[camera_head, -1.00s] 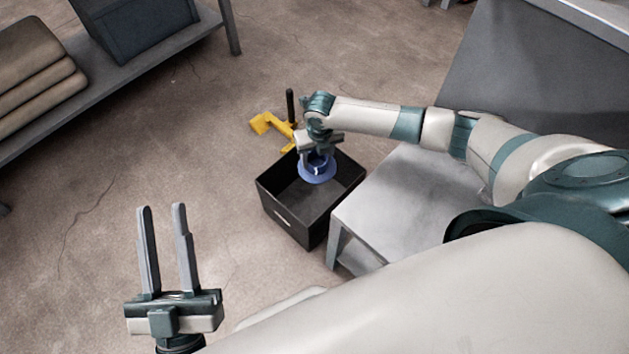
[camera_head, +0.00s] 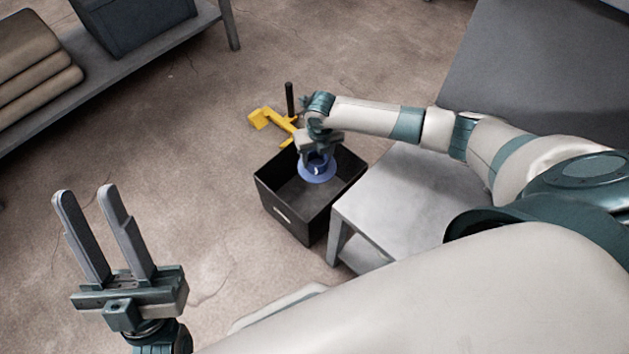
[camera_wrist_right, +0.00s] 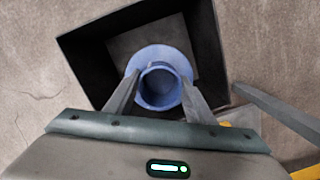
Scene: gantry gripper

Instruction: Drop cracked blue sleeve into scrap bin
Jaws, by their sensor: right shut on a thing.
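The blue sleeve (camera_head: 318,170), a flanged ring, is held by my right gripper (camera_head: 317,158) over the black scrap bin (camera_head: 283,212). In the right wrist view the sleeve (camera_wrist_right: 160,85) sits between the two fingers of the right gripper (camera_wrist_right: 160,95), with the bin (camera_wrist_right: 88,62) open below and around it. I cannot make out a crack on the sleeve. My left gripper (camera_head: 85,225) is open and empty, far to the left of the bin and pointing up in the head view.
A grey metal table (camera_head: 400,205) stands right beside the bin. A yellow object (camera_head: 272,122) with a dark upright post (camera_head: 290,98) is behind the bin. A shelf (camera_head: 110,80) with a dark crate (camera_head: 130,25) and stacked sacks (camera_head: 38,65) is at the upper left. Floor between is clear.

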